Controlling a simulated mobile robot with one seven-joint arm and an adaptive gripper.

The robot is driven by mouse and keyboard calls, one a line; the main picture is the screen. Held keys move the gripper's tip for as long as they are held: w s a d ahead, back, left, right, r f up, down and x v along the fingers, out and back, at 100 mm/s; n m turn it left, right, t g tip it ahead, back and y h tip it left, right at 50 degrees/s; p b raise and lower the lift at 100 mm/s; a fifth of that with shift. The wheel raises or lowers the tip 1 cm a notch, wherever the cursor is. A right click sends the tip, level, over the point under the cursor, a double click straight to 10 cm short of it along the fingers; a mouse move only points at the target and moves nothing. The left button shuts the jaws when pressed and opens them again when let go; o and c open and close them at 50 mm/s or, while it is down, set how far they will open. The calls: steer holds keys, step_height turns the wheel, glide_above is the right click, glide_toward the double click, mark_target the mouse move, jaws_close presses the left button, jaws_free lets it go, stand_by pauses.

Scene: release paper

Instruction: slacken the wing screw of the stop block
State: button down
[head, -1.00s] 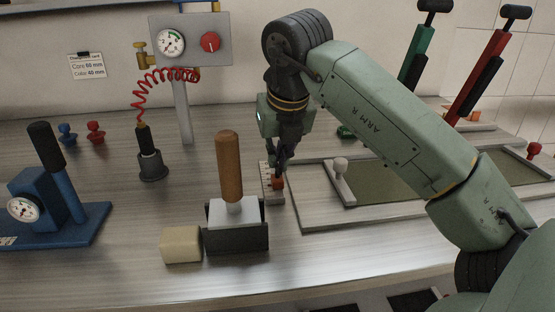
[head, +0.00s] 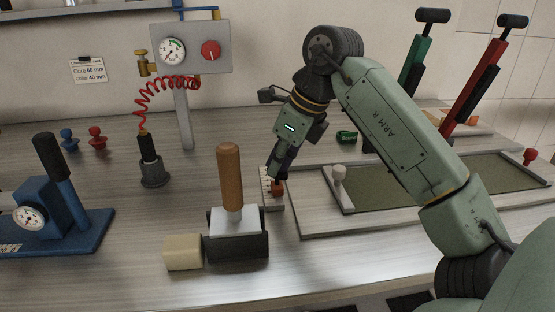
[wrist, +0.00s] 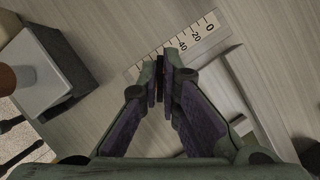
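The stop block (head: 278,189), small and orange-red, sits on a pale scale strip (head: 267,174) in the middle of the bench. In the wrist view the scale strip (wrist: 205,33) shows the marks 0, 20 and 40, and runs under the fingertips. My gripper (head: 275,178) points down at the block, tilted, with its fingertips at the block's top. In the wrist view my gripper (wrist: 166,78) has its fingers closed to a narrow gap around a thin dark piece, apparently the wing screw. The fingers hide most of the screw and block.
Left of the scale stands a block holder with a brown wooden handle (head: 230,177), beside a cream block (head: 183,253). A framed tray (head: 400,193) with a white knob lies to the right. A blue press (head: 50,212) stands far left, and a gauge post (head: 185,110) behind.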

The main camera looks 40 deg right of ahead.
steer(key=shift+n, duration=0.5)
steer(key=c, duration=1.8)
jaws_free()
steer(key=v, duration=1.2)
steer(key=shift+w+d, duration=0.1)
steer(key=shift+d, duration=0.05)
